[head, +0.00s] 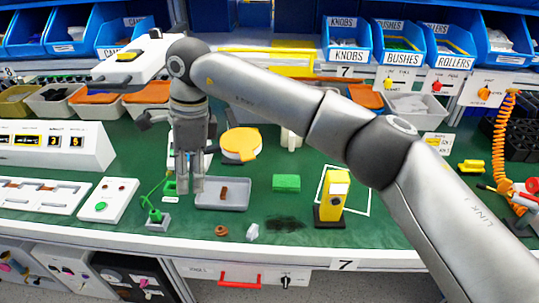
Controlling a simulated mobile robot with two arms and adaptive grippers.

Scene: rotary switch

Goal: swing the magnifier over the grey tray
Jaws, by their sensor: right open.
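A round yellow head with a pale rim, which looks like the magnifier (240,144), is behind the grey tray in the head view. Any arm carrying it is mostly hidden by my right gripper and the clutter there. The grey tray (238,207) lies on the green bench mat and holds a small brown part (224,193). My right gripper (190,186) points down, open and with nothing visible between its fingers. It is at the tray's left end in the picture and left of the yellow head; I cannot tell its height. My left gripper is out of view.
A yellow upright device (332,197) stands in a white outline at right. A green block (286,183) is right of the tray. A green piece with a cord (157,216) is left. A brown ring (221,231) and clear scrap (252,232) lie in front. Blue bins (349,56) line the back.

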